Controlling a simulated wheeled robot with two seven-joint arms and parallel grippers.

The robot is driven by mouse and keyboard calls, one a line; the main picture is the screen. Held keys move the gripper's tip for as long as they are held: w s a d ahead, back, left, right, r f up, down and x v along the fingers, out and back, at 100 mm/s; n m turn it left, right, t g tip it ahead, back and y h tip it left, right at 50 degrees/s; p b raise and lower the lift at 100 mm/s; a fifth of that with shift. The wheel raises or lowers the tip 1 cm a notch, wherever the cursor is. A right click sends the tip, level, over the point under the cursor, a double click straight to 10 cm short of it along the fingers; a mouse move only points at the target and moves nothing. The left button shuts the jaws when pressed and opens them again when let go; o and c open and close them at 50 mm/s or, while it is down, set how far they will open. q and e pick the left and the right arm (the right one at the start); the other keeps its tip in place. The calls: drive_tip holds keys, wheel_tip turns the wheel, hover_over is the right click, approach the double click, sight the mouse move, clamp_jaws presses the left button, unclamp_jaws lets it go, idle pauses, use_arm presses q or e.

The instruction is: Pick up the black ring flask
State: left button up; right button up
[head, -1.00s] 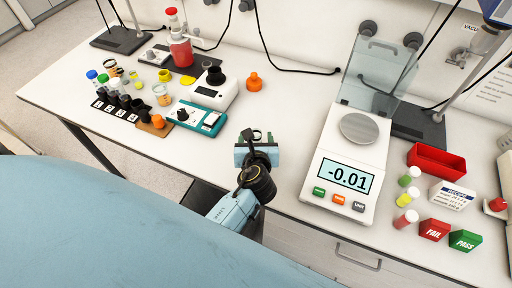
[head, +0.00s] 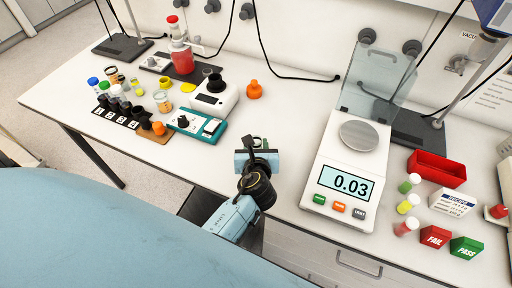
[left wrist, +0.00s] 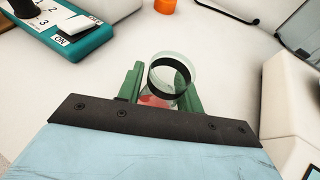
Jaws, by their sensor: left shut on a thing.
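The black ring flask (left wrist: 170,80) is a small clear glass vessel with a black band around its neck and a little red at its lower part. In the left wrist view it stands between the green fingers of my left gripper (left wrist: 160,92), which is shut on it. In the head view my left gripper (head: 258,147) is over the front part of the bench, left of the balance, and mostly hides the flask. I cannot tell whether the flask touches the bench. My right gripper is not in view.
A balance (head: 345,180) reading 0.03 stands to the right, with its clear lid raised. A teal device (head: 197,125), a white device (head: 215,97) and an orange flask (head: 254,89) are behind left. Vials, a red tray (head: 437,167) and FAIL and PASS blocks lie far right.

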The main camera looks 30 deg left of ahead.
sight(256, 140)
use_arm(q)
drive_tip(key=shift+r+p, duration=1.4)
drive_tip(key=shift+r, duration=3.4)
wheel_tip(256, 140, up, 5)
drive_tip(key=p, duration=0.6)
drive_tip(key=shift+r, duration=0.2)
